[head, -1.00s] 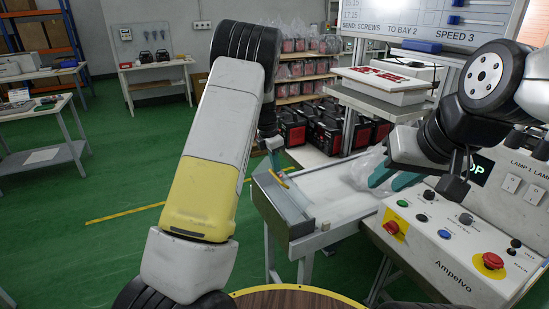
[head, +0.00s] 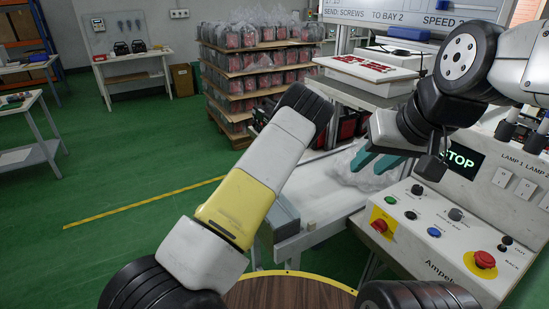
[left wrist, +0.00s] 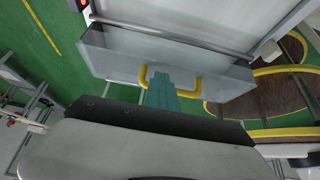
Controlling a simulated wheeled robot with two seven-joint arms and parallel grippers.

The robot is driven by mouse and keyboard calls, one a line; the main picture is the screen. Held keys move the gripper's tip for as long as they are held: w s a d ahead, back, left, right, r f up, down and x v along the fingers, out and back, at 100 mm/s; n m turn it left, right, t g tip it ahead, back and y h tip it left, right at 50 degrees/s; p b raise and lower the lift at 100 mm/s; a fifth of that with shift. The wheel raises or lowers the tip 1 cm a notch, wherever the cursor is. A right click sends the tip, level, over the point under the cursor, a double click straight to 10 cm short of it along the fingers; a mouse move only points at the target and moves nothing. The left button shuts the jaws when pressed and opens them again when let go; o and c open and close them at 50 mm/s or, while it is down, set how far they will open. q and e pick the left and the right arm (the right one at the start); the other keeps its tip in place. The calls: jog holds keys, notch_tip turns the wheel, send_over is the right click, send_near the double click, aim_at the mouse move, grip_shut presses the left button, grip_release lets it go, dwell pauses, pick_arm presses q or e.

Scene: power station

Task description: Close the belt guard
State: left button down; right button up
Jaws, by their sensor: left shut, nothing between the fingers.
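The belt guard (left wrist: 120,60) is a grey see-through panel at the conveyor's end, with a yellow handle (left wrist: 198,88), in the left wrist view. In the head view, a grey side of it (head: 285,215) shows beside my left arm, which hides the rest. My left gripper (left wrist: 162,90) is shut and empty, its teal fingers overlapping the handle's middle in the picture; I cannot tell whether they touch. It is hidden behind the arm in the head view. My right gripper (head: 378,163) has its teal fingers apart, above the conveyor and beside a clear plastic bag (head: 358,178).
The white conveyor belt (head: 318,190) runs back from the guard. At right stands the control panel (head: 440,235) with a red stop button (head: 484,260) and a screen reading STOP (head: 462,158). A loaded shelf stack (head: 262,70) stands behind. Green floor is clear at left.

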pick_arm(q)
jog(key=shift+w+d+f, duration=0.2)
jog(key=shift+d+f, duration=0.05)
jog(key=shift+f, duration=0.5)
jog(key=shift+w+d+f, duration=0.15)
jog(key=shift+d+f, duration=0.05)
jog(key=shift+f, duration=0.55)
jog(key=shift+d, duration=0.1)
